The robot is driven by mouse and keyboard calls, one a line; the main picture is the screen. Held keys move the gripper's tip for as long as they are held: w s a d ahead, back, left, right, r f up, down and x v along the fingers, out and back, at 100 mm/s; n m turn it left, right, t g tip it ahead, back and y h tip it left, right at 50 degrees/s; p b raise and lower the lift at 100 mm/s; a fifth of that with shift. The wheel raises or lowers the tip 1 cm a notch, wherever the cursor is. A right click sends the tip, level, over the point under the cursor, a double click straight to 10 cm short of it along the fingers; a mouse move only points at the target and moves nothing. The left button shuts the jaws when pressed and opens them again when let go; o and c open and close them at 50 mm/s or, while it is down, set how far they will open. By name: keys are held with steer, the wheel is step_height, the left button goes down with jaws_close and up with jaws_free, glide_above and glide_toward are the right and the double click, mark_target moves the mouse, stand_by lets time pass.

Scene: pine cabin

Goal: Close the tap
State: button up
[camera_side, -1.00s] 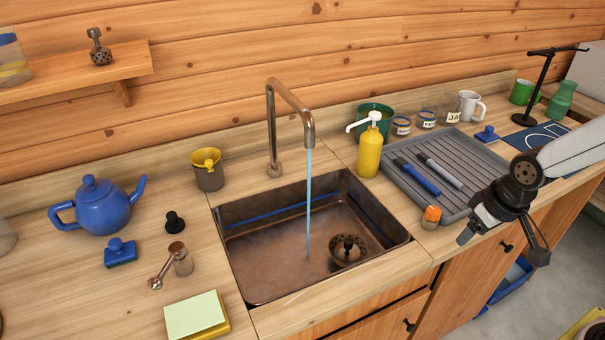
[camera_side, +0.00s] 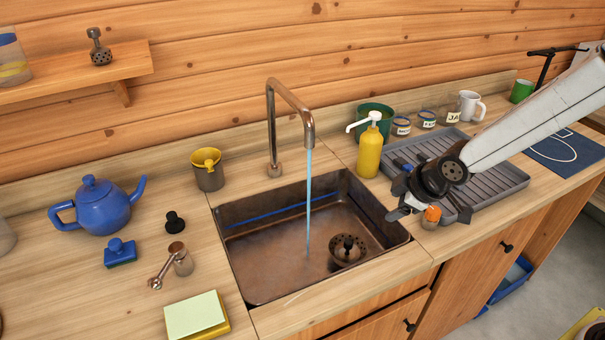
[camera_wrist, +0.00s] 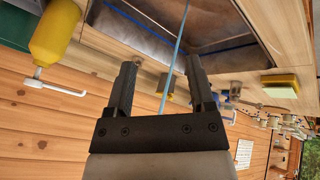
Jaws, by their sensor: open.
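The copper tap spout (camera_side: 272,120) arches over the sink, and a thin blue stream of water (camera_side: 309,200) runs from it into the basin. A copper lever valve (camera_side: 182,262) stands on the counter left of the sink, its ball-ended arm pointing toward the lower left. My gripper (camera_side: 396,203) is open and empty, right of the sink, beside the orange-capped jar and far from the lever. In the wrist view the two fingers of my gripper (camera_wrist: 160,66) are apart, with the water stream (camera_wrist: 174,58) showing in the background between them.
The sink (camera_side: 270,250) holds a strainer (camera_side: 347,250). A yellow pump bottle (camera_side: 369,153), an orange-capped jar (camera_side: 431,217) and a grey drying rack (camera_side: 500,179) are near my arm.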

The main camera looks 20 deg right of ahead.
steer(key=w+a+f+n+t+y, duration=0.1)
steer(key=w+a+n+t+y, duration=0.1)
steer(key=w+a+n, duration=0.65)
steer(key=n+g+y, duration=0.1)
steer(key=n+y, duration=1)
steer(key=n, duration=0.8)
glide_toward(155, 282)
steer(key=shift+w+a+f, duration=0.3)
steer(key=shift+a+f, duration=0.05)
steer(key=shift+a, duration=0.2)
steer(key=shift+w+a+f, duration=0.25)
steer(key=shift+a+f, duration=0.1)
steer(key=shift+a, duration=0.2)
steer(key=shift+w+a, duration=0.1)
steer(key=shift+a, duration=0.1)
steer(key=shift+x, duration=3.65)
steer(key=shift+w+f, duration=0.1)
steer(key=shift+w, duration=0.05)
